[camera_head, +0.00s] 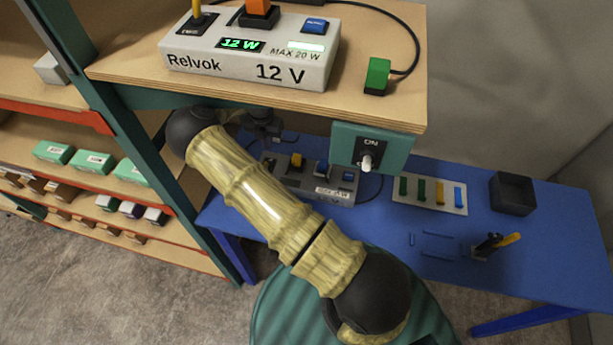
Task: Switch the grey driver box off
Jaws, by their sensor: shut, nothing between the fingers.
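A grey driver box (313,186) stands on the blue table below the shelf, partly hidden by my arm. On its top are a yellow part (297,160), a blue plug (321,168) and a blue button (348,176). A lighter grey box (215,62) marked Relvok 12 V stands on the upper shelf, with a lit green "12 W" display (240,44), a yellow lever (197,14) and an orange plug (259,12). My gripper (262,132) is small and dark under the shelf's edge, above the lower box's left end. It is shut and empty; contact cannot be told.
The wooden shelf (130,72) overhangs the table. A teal switch box (346,146) marked ON hangs from its front edge. A green connector (377,76) lies on the shelf. Right on the table (560,250) are a strip holder (407,203), a dark tray (512,193) and tools.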

